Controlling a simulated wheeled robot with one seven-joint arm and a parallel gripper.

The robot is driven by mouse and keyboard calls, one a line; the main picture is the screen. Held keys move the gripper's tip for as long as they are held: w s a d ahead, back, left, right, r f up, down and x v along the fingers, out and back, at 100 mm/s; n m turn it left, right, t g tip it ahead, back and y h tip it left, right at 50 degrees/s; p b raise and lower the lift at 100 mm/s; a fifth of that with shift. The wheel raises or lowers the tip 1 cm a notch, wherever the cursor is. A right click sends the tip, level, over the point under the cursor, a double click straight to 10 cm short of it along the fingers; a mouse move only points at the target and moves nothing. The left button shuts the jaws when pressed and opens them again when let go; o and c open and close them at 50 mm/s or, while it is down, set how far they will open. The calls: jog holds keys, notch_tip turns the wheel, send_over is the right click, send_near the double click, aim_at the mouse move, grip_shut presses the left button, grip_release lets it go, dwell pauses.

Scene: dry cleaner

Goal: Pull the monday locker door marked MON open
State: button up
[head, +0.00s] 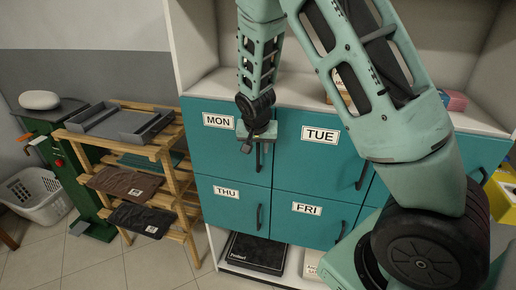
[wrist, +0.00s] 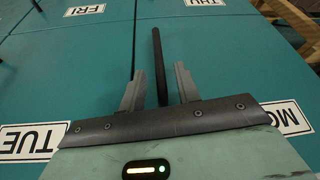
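The teal MON door (head: 212,150) is at the upper left of the locker block and looks flush with its neighbours. Its white MON label (head: 218,121) shows, and part of it is at the right edge of the wrist view (wrist: 290,117). The door's dark upright bar handle (head: 259,157) is near its right edge. My gripper (head: 257,143) is at the upper part of this handle. In the wrist view the two grey fingers (wrist: 161,90) are apart, one on each side of the black handle (wrist: 158,60), with visible gaps. My gripper covers part of the handle in the head view.
The TUE door (head: 320,155) is to the right, THU (head: 230,205) and FRI (head: 310,215) below; all look shut. A wooden rack (head: 165,155) with trays and folded cloths stands close on the left. A white basket (head: 38,195) is farther left. Bare floor shows in front.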

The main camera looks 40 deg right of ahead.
jog(key=shift+x, duration=1.35)
grip_shut()
